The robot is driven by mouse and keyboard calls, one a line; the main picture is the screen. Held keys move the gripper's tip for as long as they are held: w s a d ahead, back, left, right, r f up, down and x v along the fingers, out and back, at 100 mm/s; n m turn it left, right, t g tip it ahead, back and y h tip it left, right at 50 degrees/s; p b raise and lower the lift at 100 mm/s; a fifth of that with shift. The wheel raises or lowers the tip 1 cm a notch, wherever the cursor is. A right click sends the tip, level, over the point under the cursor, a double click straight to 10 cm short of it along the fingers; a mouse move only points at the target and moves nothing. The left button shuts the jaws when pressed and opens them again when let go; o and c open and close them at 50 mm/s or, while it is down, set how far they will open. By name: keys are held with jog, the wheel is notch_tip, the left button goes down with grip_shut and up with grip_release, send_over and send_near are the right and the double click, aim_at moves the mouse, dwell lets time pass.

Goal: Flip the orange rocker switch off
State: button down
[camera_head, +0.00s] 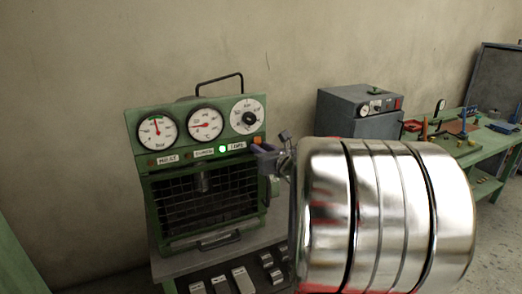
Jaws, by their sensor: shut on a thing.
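A green machine (136,188) stands against the wall, with three round dials along its upper panel. A small orange spot, which looks like the orange rocker switch (257,140), shows at the panel's right end beside a white label. My gripper (264,151) is at the panel's right edge, just below this spot, and is shut on what seems to be the switch. The fingertips are small here and cover part of the panel, so the switch's position cannot be told. A green lamp (222,149) glows between the labels.
My shiny arm link fills the lower right and hides part of the machine's right side. A barred front with a handle (219,240) lies below the panel. A grey box (343,114) and a green workbench (467,151) with tools stand at right.

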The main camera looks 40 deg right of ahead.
jog(key=c, duration=1.6)
grip_release()
jog(key=shift+o, duration=0.2)
jog(key=v, duration=1.3)
jog(key=shift+s+a, duration=0.2)
jog(key=shift+s, duration=0.15)
